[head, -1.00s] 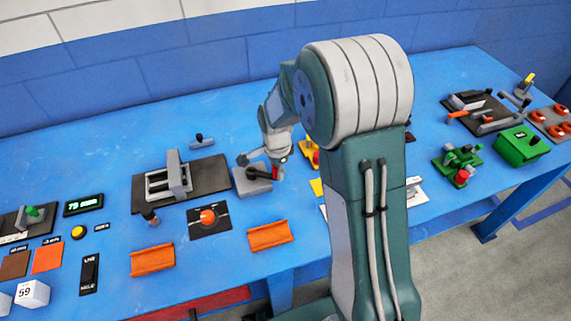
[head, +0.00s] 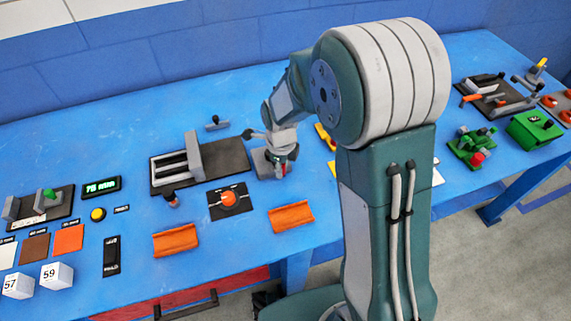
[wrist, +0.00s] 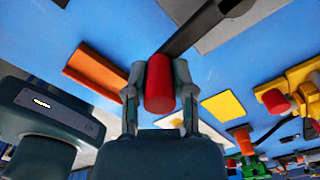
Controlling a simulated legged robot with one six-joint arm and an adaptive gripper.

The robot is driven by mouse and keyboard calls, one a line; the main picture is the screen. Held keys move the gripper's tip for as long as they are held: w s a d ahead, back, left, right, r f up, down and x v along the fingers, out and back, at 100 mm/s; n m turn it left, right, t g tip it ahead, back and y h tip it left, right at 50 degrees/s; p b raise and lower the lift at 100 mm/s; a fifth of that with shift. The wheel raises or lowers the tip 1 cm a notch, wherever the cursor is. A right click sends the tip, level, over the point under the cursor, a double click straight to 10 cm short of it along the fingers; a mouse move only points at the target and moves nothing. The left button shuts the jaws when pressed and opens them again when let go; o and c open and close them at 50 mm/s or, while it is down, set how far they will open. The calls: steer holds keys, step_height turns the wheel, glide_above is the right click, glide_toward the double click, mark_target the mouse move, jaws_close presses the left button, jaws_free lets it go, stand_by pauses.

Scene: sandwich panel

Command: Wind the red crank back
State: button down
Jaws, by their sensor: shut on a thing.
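The red crank handle (wrist: 159,84) stands between the fingers of my gripper (wrist: 158,92) in the wrist view, and the gripper is shut on it. The black crank arm (wrist: 190,32) runs from the handle up and right to a grey base (wrist: 258,22). In the head view my gripper (head: 283,166) is over the grey crank base (head: 261,160), at its right side. There the gripper hides most of the crank arm and handle.
A black plate with a grey slide (head: 194,157) lies left of the crank. An orange tray (head: 291,216) and a black panel with an orange knob (head: 229,199) are nearer the front. A yellow piece (wrist: 229,106) is close by.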

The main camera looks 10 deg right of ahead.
steer(key=shift+a+r+m, duration=0.1)
steer(key=shift+a+m, duration=0.45)
steer(key=shift+m, duration=0.15)
steer(key=shift+c, duration=2.3)
jaws_free()
steer(key=shift+a, duration=0.1)
step_height(320, 180, up, 12)
